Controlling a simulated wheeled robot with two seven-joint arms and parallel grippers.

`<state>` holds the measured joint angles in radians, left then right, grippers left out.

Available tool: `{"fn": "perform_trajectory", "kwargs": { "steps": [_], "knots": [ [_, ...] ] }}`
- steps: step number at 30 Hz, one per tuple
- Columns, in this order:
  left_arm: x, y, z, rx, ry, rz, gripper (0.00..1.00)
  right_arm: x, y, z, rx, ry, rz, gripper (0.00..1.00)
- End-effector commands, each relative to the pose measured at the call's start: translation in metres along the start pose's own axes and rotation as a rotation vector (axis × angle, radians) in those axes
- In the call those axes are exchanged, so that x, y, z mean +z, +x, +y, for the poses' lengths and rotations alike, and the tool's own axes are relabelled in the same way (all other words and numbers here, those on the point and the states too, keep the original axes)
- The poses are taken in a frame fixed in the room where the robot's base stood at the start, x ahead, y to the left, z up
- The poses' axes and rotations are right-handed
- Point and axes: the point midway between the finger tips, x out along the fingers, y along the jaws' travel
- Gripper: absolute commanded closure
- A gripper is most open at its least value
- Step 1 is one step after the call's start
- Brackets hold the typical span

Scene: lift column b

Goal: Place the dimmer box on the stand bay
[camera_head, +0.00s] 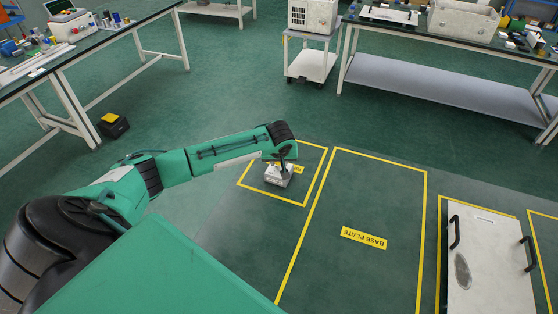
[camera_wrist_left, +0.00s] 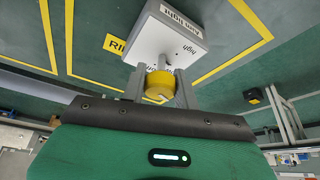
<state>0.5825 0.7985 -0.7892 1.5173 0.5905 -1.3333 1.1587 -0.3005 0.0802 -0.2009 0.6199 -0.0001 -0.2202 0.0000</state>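The dimmer box (camera_head: 278,176) is a small white-grey box with printed words such as "high". In the head view it shows at the end of my left arm, over a small yellow-outlined floor bay (camera_head: 316,187) with a partly hidden yellow label. In the left wrist view the box (camera_wrist_left: 172,36) shows large, with a round yellow knob (camera_wrist_left: 159,86) facing the camera. My left gripper (camera_wrist_left: 160,92) has its two fingers against both sides of this knob. In the head view the left gripper (camera_head: 284,164) is at the box's top. I cannot tell whether the box touches the floor. My right gripper is out of view.
A larger yellow-outlined bay labelled BASE PLATE (camera_head: 363,238) is empty to the right. A white panel with black handles (camera_head: 490,265) lies further right. A black box with a yellow top (camera_head: 114,126) sits on the floor at left. Workbenches and a white cart (camera_head: 311,65) stand behind.

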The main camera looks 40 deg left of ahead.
Motion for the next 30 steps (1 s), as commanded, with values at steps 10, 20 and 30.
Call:
{"fn": "perform_trajectory", "kwargs": {
  "steps": [10, 20, 30],
  "knots": [
    [0.000, 0.000, 0.000, 0.000, 0.000, 0.000, 0.48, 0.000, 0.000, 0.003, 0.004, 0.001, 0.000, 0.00],
    [-0.001, -0.034, 0.000, 0.002, 0.001, 0.002, 0.48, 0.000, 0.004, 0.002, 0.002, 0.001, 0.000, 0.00],
    [-0.001, -0.103, 0.001, 0.003, 0.000, 0.001, 0.48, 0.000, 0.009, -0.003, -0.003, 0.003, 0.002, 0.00]
  ]
}}
